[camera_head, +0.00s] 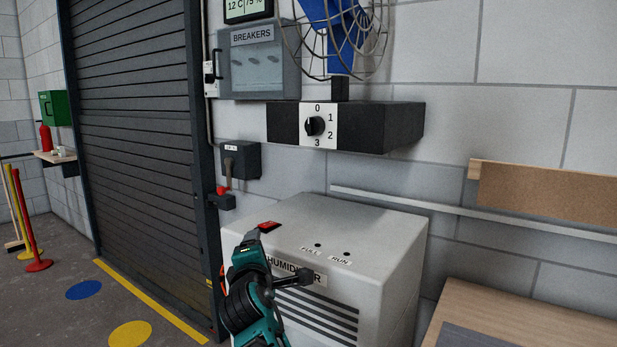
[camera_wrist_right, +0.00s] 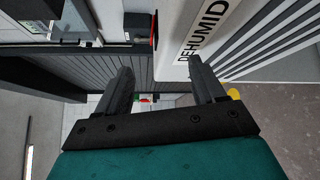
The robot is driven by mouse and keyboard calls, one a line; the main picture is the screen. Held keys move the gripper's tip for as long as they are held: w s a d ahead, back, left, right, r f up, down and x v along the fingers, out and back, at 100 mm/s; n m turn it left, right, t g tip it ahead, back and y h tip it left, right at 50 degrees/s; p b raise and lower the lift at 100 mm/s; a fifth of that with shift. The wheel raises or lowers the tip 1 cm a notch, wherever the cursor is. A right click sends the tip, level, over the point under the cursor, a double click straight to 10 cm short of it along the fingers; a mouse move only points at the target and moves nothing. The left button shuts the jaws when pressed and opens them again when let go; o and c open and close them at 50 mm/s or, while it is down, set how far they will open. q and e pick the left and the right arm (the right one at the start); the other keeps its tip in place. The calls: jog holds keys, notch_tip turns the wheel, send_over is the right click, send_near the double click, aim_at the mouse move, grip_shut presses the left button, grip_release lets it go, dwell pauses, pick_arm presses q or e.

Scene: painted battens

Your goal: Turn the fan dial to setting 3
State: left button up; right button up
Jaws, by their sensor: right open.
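The fan dial (camera_head: 315,126) is a black knob on a white plate, on the front of a dark wall-mounted box (camera_head: 375,128) under the blue fan (camera_head: 345,30). The plate reads 0 at the top, 1 and 2 down the right and 3 at the bottom. The knob's pointer is too small to read surely. My right gripper (camera_head: 275,258) is teal and black, open and empty, in front of the dehumidifier, below and left of the dial. Its two fingers (camera_wrist_right: 160,72) are apart in the right wrist view, where the dial does not show. My left gripper is out of view.
The white dehumidifier (camera_head: 370,228) stands below the dial, with a red switch (camera_head: 269,227) at its top edge. A breaker box (camera_head: 258,65) and a lever switch (camera_head: 240,160) are on the wall. A wooden bench (camera_head: 480,300) is at lower right.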

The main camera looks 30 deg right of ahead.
notch_tip(320, 180, up, 14)
jog(key=d+g+h, duration=0.2)
jog(key=h, duration=0.3)
jog(key=g+h, duration=0.2)
jog(key=g, duration=0.2)
send_near(309, 128)
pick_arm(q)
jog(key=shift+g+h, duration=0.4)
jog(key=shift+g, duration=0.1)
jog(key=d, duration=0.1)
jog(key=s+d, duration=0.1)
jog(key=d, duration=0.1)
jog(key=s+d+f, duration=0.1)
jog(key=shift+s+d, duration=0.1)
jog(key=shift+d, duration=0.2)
pick_arm(e)
jog(key=x, duration=1)
jog(key=shift+c, duration=0.2)
jog(key=c, duration=1)
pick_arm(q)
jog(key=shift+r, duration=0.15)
pick_arm(e)
jog(key=shift+m, duration=0.3)
